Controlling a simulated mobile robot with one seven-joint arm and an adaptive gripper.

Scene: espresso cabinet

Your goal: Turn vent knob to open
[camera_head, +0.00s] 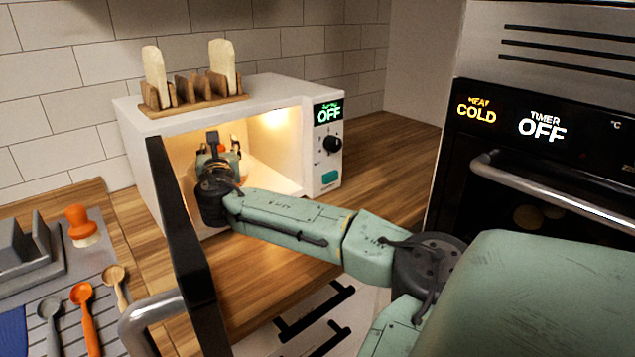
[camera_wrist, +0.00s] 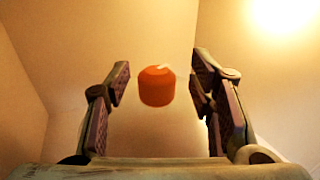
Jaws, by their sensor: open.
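The vent knob is an orange, rounded knob (camera_wrist: 156,87) with a small white mark on its top, in the middle of the wrist view. It sits on a pale surface whose edges blend into the bright background. My gripper (camera_wrist: 161,76) is open, with one finger on each side of the knob and a visible gap to both. In the head view my gripper (camera_head: 217,146) is inside the lit white microwave (camera_head: 270,95). There the wrist and fingers hide most of the knob, and only a bit of orange shows.
The black microwave door (camera_head: 180,230) stands open just left of my arm. A wooden rack (camera_head: 195,97) with bread slices stands on the microwave. The oven (camera_head: 540,150) is at right.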

